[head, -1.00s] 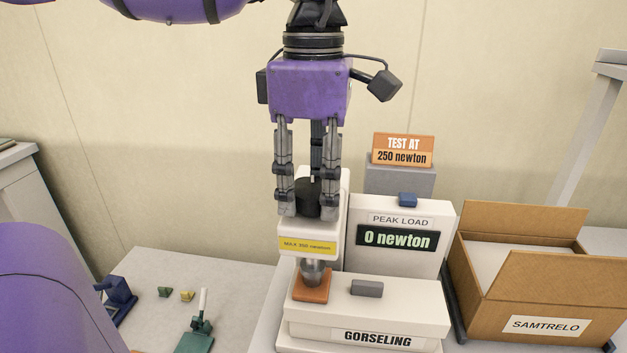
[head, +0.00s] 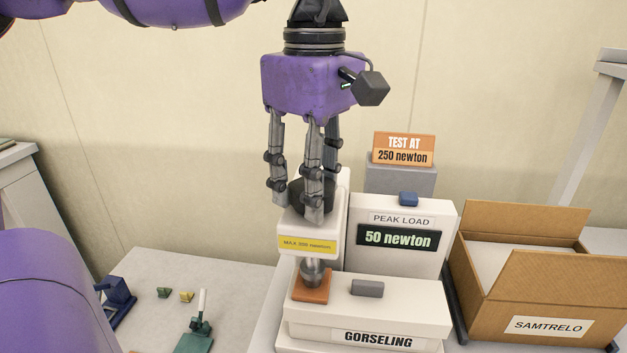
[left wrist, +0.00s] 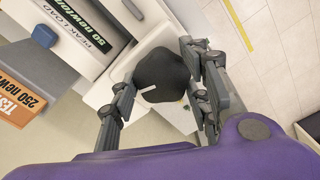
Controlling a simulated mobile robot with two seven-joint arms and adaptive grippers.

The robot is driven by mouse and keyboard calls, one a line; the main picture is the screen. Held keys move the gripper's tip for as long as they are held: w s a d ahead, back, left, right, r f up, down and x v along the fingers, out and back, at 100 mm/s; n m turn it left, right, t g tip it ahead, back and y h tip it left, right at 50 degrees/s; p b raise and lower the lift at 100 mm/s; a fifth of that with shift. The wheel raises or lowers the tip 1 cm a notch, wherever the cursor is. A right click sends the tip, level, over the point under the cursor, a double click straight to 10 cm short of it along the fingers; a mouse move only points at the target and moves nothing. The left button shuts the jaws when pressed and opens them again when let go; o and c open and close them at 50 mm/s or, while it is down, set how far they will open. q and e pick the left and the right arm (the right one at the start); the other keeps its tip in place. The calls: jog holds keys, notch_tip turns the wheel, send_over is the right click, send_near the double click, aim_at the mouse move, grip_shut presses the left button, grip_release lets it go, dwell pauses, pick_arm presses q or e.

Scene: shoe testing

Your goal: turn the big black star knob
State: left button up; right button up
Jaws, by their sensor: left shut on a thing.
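The big black star knob (head: 297,193) sits on top of the white test machine (head: 394,274). It shows from above in the left wrist view (left wrist: 161,74), with a short white mark near its edge. My left gripper (head: 298,198) points straight down and is shut on the knob, with fingers on both sides of it. The machine's display (head: 399,238) reads 50 newton under a PEAK LOAD label. Below the head of the machine, a metal plunger (head: 312,271) stands at a brown-orange block (head: 311,288). My right gripper is not in view.
An orange sign (head: 403,150) reads TEST AT 250 newton. A yellow label (head: 307,245) marks a maximum on the machine head. An open cardboard box (head: 548,326) stands at the right. Small green and blue items lie on the table (head: 236,290) at the left.

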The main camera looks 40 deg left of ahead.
pick_arm(q)
jog(key=shift+w+r+m, duration=0.1)
jog(key=shift+w+m, duration=0.05)
jog(key=shift+m, duration=0.15)
jog(key=o, duration=1.1)
notch_tip(320, 180, up, 12)
dwell(1.3)
